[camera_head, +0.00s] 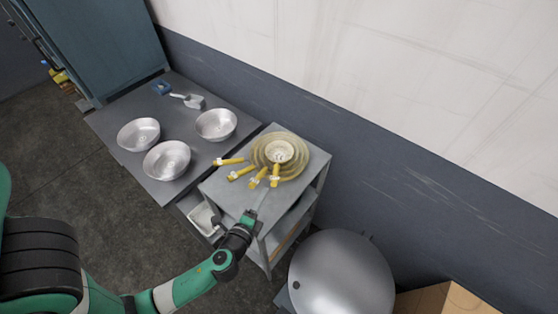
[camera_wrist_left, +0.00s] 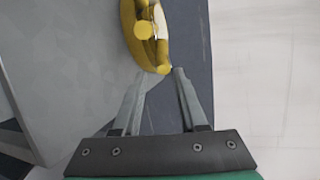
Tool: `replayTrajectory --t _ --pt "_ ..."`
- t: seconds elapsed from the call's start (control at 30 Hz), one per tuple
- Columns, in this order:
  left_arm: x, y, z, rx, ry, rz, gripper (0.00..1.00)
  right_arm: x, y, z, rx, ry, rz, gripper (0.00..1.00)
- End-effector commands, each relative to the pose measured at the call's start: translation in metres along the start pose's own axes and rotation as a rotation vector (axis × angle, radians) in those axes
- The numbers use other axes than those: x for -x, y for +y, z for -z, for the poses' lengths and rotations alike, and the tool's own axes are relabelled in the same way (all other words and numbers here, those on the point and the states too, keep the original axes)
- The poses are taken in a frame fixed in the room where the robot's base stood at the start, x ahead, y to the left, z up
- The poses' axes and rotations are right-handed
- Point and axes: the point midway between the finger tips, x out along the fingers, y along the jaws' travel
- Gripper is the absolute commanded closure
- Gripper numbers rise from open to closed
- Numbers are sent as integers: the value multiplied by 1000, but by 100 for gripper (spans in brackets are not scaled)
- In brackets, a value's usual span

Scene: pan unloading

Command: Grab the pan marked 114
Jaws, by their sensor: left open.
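A nested stack of yellow pans (camera_head: 297,170) sits on the grey shelf unit, with several yellow handles fanned toward the lower left. White tags show on the handles, but no number is legible, so I cannot tell which is 114. My left gripper (camera_head: 263,200) is open and empty, just below the nearest handle (camera_head: 275,177). In the left wrist view the two fingers (camera_wrist_left: 160,76) are spread apart, with yellow handles (camera_wrist_left: 144,30) just beyond and slightly left of their tips. My right gripper is not in view.
The grey shelf unit (camera_head: 222,190) stands beside a dark table (camera_head: 190,141) holding several metal bowls and a scoop (camera_head: 190,100). A large round metal vessel (camera_head: 342,275) stands at the lower right. A wall (camera_head: 420,190) runs behind the shelf unit.

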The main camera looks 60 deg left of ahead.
Motion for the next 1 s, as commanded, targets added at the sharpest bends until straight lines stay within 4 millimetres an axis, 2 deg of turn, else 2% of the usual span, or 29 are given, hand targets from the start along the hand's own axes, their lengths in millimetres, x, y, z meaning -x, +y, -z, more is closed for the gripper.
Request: replayTrajectory --t 0.3,0.57,0.83,1.0 --pt "-55 -2 0 1 -3 1 58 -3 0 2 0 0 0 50" --pt "-67 -3 0 1 -1 1 58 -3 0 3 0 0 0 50" --pt "-110 -4 2 3 -2 1 58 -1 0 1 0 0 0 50" --pt "-113 -5 2 2 0 1 58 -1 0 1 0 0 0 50"
